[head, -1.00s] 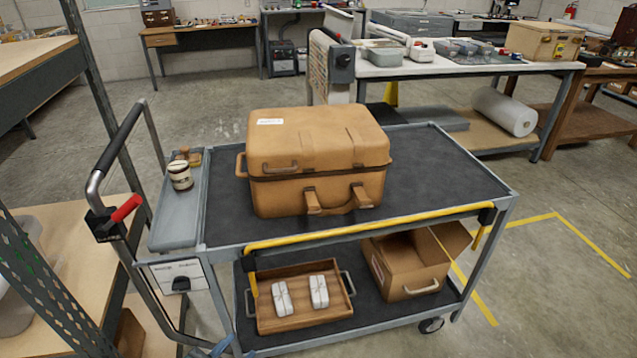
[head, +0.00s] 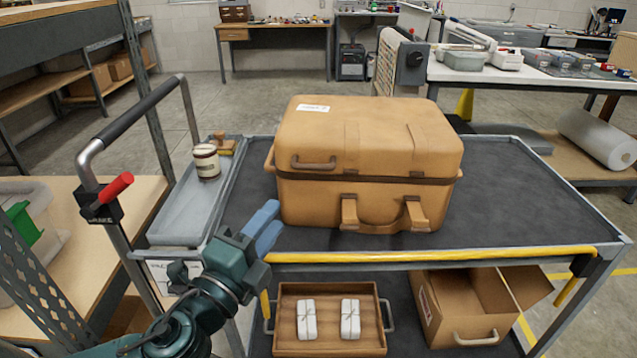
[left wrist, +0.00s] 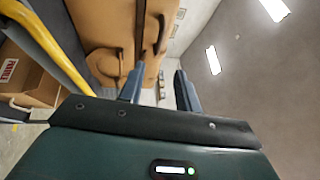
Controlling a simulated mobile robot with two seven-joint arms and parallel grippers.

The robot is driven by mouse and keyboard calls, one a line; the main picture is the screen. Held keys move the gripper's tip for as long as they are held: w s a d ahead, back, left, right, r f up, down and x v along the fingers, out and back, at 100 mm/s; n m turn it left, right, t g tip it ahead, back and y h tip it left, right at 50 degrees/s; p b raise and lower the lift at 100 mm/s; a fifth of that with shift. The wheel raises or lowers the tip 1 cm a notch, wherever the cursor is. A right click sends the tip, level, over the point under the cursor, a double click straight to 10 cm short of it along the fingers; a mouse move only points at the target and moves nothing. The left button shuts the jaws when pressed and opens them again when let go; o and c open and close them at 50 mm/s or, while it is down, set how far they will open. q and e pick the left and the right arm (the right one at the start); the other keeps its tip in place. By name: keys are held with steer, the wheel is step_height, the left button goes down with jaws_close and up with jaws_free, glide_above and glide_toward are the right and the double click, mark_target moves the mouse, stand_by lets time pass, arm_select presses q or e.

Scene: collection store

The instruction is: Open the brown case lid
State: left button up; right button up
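The brown case (head: 365,160) stands on the top deck of a cart with its lid (head: 375,125) closed. A dark seam runs under the lid. A small handle (head: 313,163) is on the lid's front left, and two straps with a carrying handle hang on the front. My left gripper (head: 266,228) is just left of the case's lower front corner, above the cart's front edge, apparently not touching it. In the left wrist view its blue fingers (left wrist: 158,88) are apart with nothing between them, and the case (left wrist: 105,22) shows beyond. My right gripper is not in view.
The cart deck (head: 500,190) is clear to the right of the case. A yellow bar (head: 430,256) runs along its front. A grey side tray (head: 180,210) holds a jar (head: 206,160). The lower shelf holds a wooden tray (head: 330,338) and an open box (head: 465,310).

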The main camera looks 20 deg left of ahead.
mark_target(311, 170)
arm_select(q)
steer(key=p+x, duration=0.3)
steer(key=x, duration=1)
steer(key=shift+w, duration=0.1)
jaws_close()
